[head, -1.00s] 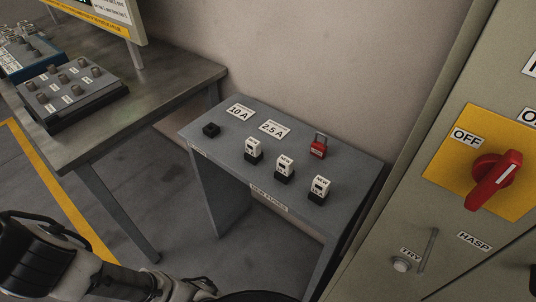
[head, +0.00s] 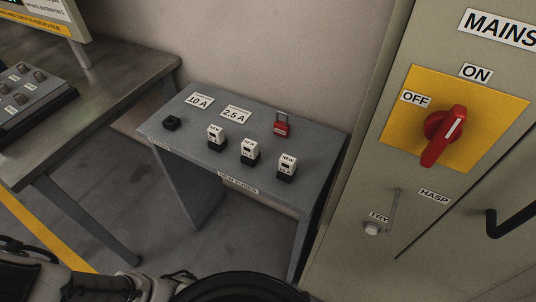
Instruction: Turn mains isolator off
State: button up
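The mains isolator is a red rotary handle (head: 443,137) on a yellow plate (head: 483,108), set in a grey-green cabinet at the right of the head view. An OFF label (head: 416,99) is at the plate's upper left and an ON label (head: 476,72) is above the plate. The handle is tilted, its white line running from upper right to lower left, with the long end pointing down. Nothing touches it. My gripper is not in view; only parts of my arm (head: 110,288) show along the bottom edge.
A HASP slot and a TRY button (head: 372,229) sit below the isolator. A black door handle (head: 505,222) is at the right edge. A small grey table (head: 190,140) holds several fuse holders and a red padlock (head: 282,126). A larger workbench (head: 95,110) stands left.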

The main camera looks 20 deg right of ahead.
aim_at(442, 128)
jog(key=z, duration=1.2)
jog(key=k+j+u, duration=0.75)
jog(key=k+j, duration=0.1)
jog(key=j, duration=0.05)
